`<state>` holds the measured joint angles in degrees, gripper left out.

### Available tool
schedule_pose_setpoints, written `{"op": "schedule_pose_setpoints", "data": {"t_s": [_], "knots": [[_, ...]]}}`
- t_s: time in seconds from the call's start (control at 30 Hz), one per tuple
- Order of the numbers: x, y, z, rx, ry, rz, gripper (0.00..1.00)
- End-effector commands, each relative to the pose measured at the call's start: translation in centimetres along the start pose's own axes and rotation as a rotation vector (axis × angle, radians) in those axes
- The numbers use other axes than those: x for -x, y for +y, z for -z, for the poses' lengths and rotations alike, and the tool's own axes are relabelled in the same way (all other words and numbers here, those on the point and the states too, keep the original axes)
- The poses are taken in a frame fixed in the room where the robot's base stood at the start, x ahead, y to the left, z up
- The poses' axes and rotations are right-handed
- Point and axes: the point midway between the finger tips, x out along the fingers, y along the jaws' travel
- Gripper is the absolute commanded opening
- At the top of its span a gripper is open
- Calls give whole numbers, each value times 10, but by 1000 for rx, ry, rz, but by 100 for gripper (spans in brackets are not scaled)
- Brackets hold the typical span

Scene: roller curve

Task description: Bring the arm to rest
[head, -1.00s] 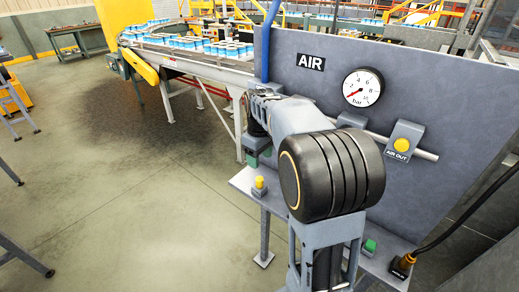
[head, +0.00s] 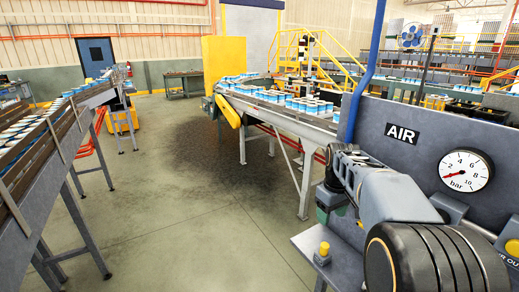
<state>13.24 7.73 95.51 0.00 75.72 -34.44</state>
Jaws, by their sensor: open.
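My arm reaches in from the lower right of the head view, its black ribbed joint large in front. Its grey link runs left to my gripper (head: 332,200), which is partly hidden behind the arm's own wrist. The gripper is open, and I see nothing held in it. It hangs in front of the grey air panel (head: 400,165), above the left end of a small shelf (head: 308,245). A yellow button (head: 323,249) stands on that shelf, below the gripper and apart from it.
The panel carries a gauge (head: 466,171) and a blue pipe (head: 363,70). A roller conveyor (head: 285,112) with blue-and-white cans stands behind; another conveyor (head: 45,160) runs along the left. The floor (head: 185,215) between them is clear.

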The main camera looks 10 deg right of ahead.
Motion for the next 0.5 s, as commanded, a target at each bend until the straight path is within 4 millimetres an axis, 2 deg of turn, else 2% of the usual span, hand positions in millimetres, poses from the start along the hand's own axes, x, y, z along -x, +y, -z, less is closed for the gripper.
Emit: {"op": "schedule_pose_setpoints", "data": {"t_s": [0.07, 0.1, 0.17, 0.33, 0.5], "knots": [[-15, -1, -1, -89, 5, -3, 56], [-26, -5, -7, -150, 6, -3, 56], [-34, -16, -17, -228, 23, -11, 56], [-48, -68, -55, -388, 111, -35, 56], [-59, -114, -94, -442, 200, -42, 56]]}}
